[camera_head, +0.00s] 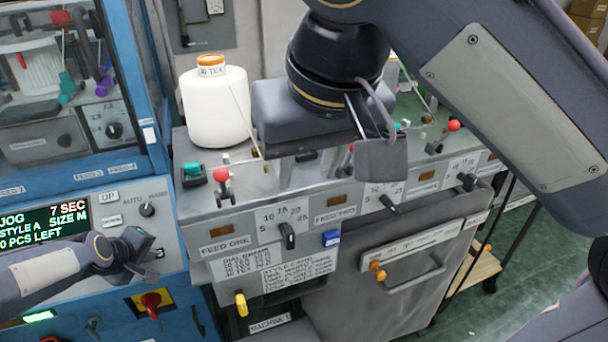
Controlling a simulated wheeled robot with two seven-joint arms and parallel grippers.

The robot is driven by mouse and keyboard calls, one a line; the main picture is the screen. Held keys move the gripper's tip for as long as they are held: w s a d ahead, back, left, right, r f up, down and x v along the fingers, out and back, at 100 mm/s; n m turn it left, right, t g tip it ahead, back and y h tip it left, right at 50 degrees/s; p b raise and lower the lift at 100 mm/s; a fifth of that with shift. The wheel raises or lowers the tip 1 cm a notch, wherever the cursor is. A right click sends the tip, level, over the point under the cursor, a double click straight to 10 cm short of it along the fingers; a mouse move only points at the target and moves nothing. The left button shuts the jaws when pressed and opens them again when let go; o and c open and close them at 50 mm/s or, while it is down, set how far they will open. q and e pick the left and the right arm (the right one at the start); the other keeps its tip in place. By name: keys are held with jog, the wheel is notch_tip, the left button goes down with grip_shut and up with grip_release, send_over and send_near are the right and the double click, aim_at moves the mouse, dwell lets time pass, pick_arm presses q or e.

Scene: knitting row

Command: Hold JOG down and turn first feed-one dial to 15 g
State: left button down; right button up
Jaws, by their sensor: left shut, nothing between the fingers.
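The feed-one dial (287,236) is a black knob under a printed 5 to 25 scale, right of the FEED ONE label; its exact setting is too small to read. The control panel's display (45,230) reads JOG, 7 SEC, STYLE A, SIZE M. My left gripper (150,272) is shut and empty, with its tip low at the panel's right side. No JOG button shows clearly; the gripper covers part of the panel.
A white yarn cone (215,108) stands on the machine top. A red-knobbed lever (222,180) rises left of my right gripper. The feed-two dial (388,204) sits to the right. A red knob (151,302) is below my left gripper. A yellow knob (241,304) is lower down.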

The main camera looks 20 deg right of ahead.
dwell(0.3)
pick_arm(q)
jog(key=shift+s+r+p, duration=0.35)
jog(key=shift+r+p, duration=0.3)
jog(key=shift+p, duration=0.05)
jog(key=p+v, duration=0.2)
jog(key=d+p+v, duration=0.1)
jog(key=v, duration=0.1)
jog(key=shift+s+r+p, duration=0.2)
jog(key=shift+s+p, duration=0.05)
jog(key=shift+p, duration=0.1)
